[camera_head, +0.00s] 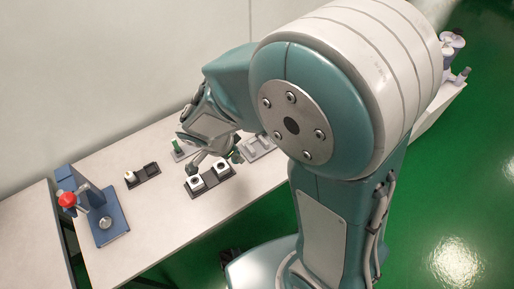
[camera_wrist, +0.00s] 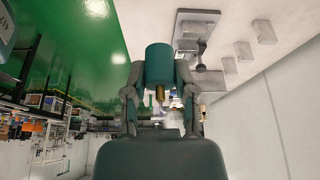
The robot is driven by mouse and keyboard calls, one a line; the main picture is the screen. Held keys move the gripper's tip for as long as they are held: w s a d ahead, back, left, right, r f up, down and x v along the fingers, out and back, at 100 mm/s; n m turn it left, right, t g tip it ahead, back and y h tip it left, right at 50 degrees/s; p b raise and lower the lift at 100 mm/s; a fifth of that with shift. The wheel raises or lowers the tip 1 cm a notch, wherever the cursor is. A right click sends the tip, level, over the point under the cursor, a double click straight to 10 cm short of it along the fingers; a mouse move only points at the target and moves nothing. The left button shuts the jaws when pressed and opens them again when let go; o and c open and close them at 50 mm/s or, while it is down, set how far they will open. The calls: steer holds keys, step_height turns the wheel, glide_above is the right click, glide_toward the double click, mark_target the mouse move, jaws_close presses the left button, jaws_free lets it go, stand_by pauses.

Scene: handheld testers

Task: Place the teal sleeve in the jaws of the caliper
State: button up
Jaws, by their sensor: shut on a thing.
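The teal sleeve (camera_wrist: 160,63) is a short cylinder held between the two fingers of my gripper (camera_wrist: 160,78) in the wrist view. A small gold pin-like part shows at the sleeve's near end. In the head view my gripper (camera_head: 213,161) is over the table, close to the black tray with two white cups; the sleeve is not clear there. A grey plate with a dark upright part (camera_wrist: 198,48) lies beyond the sleeve in the wrist view. I cannot tell whether it is the caliper, and no caliper jaws are clearly visible.
The black tray (camera_head: 209,184) holds two white cups. A smaller dark tray (camera_head: 143,176), a green-topped piece (camera_head: 177,146) and a grey fixture (camera_head: 258,146) stand around it. A blue press (camera_head: 100,218) with a red knob is at left. Bare table lies in front.

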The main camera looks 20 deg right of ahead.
steer(key=shift+s+r+m, duration=0.15)
steer(key=shift+s+m, duration=0.2)
steer(key=shift+m, duration=0.05)
steer(key=shift+w+d, duration=0.15)
steer(key=shift+d, duration=0.05)
steer(key=w+d+f, duration=0.4)
steer(key=w+d, duration=0.2)
steer(key=w, duration=0.1)
glide_above(259, 147)
steer(key=a, duration=0.1)
steer(key=f, duration=0.5)
steer(key=shift+s+a+f, duration=0.1)
steer(key=shift+s+f, duration=0.15)
steer(key=shift+w+f, duration=0.15)
steer(key=shift+f, duration=1.55)
steer(key=o, duration=0.9)
